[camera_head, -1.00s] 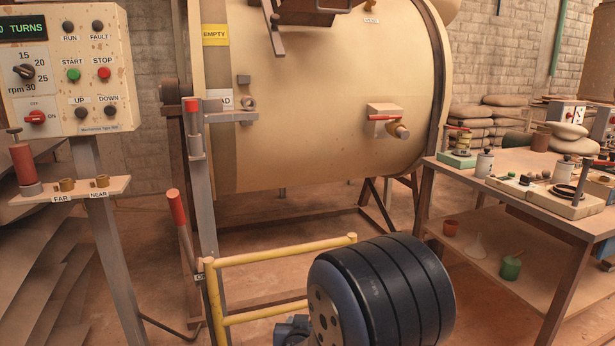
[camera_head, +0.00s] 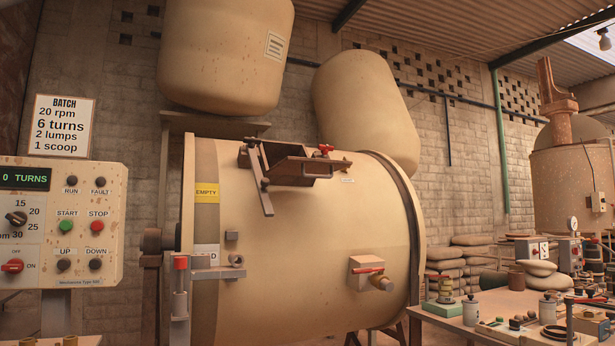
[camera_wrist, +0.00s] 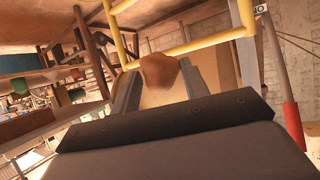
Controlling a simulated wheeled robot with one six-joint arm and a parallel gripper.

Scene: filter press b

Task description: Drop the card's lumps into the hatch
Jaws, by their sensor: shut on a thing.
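The batch card (camera_head: 62,126) hangs at the left in the head view and reads 20 rpm, 6 turns, 2 lumps, 1 scoop. The hatch (camera_head: 300,168) is a brown frame with a red knob on top of the big cream drum (camera_head: 300,230). A dark gap shows in it, but I cannot see its inside. In the wrist view my gripper (camera_wrist: 160,80) is shut on a brown lump (camera_wrist: 160,70), held between its two grey fingers. The gripper is not in the head view. I cannot tell its distance to the hatch.
A control box (camera_head: 60,225) showing 0 TURNS stands left of the drum. A bench (camera_head: 450,318) with jars and rounded pale pieces is at the right. Yellow rails (camera_wrist: 195,45) cross beyond the lump in the wrist view.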

